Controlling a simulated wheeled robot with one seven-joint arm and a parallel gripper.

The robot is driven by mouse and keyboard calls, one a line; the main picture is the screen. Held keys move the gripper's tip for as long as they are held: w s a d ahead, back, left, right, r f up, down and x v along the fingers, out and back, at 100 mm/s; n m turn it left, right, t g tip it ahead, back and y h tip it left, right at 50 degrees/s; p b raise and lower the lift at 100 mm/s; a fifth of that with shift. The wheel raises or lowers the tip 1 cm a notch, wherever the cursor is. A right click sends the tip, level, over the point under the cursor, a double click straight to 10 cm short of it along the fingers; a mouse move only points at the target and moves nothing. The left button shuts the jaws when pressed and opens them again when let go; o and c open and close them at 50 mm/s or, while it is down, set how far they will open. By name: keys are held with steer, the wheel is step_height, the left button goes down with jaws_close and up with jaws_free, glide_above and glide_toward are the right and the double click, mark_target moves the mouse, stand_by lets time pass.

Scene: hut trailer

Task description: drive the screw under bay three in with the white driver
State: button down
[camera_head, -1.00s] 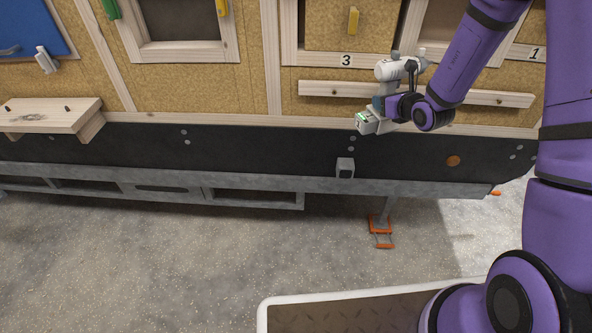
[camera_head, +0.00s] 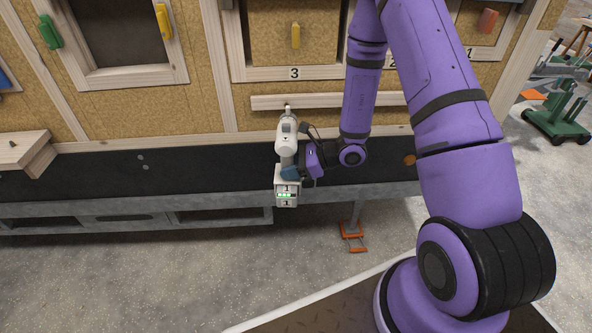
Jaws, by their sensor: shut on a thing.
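My gripper (camera_head: 304,164) is shut on the white driver (camera_head: 287,134) around its handle. The driver's nose points at the wooden batten (camera_head: 336,101) below the bay marked 3 (camera_head: 294,73). Its tip is at or just in front of the batten's left part; I cannot tell whether it touches. The screw below bay three is hidden or too small to make out behind the tip. The driver's battery (camera_head: 287,192), with green lights, faces me.
My arm covers the right part of the batten and much of bay 2. A small wooden shelf (camera_head: 22,154) juts out at the left. Grey steel frame (camera_head: 220,200) runs below the wall. An orange-footed stand (camera_head: 352,230) is on the floor, which is otherwise clear at left.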

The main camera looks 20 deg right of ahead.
steer(key=shift+s+f+n+g+y, duration=0.2)
steer(key=shift+s+n+g, duration=0.15)
steer(key=shift+s, duration=0.2)
steer(key=shift+s+f+n+g+y, duration=0.1)
steer(key=shift+s+f+n+g, duration=0.2)
steer(key=shift+s, duration=0.2)
steer(key=shift+r, duration=0.1)
steer(key=shift+d, duration=0.1)
steer(key=shift+w+d, duration=0.35)
steer(key=shift+w, duration=0.6)
steer(key=shift+w+d, duration=0.3)
steer(key=shift+w, duration=0.55)
steer(key=shift+w+d, duration=0.25)
steer(key=shift+w, duration=0.6)
steer(key=shift+w+d, duration=0.25)
steer(key=shift+w, duration=0.4)
steer(key=shift+w+d, duration=0.2)
steer(key=shift+w, duration=0.45)
steer(key=shift+s+a, duration=0.25)
steer(key=shift+s, duration=0.5)
steer(key=shift+s+a, duration=0.2)
steer(key=shift+s, duration=0.5)
steer(key=s+d, duration=0.5)
steer(key=s, duration=0.1)
steer(key=shift+d, duration=0.15)
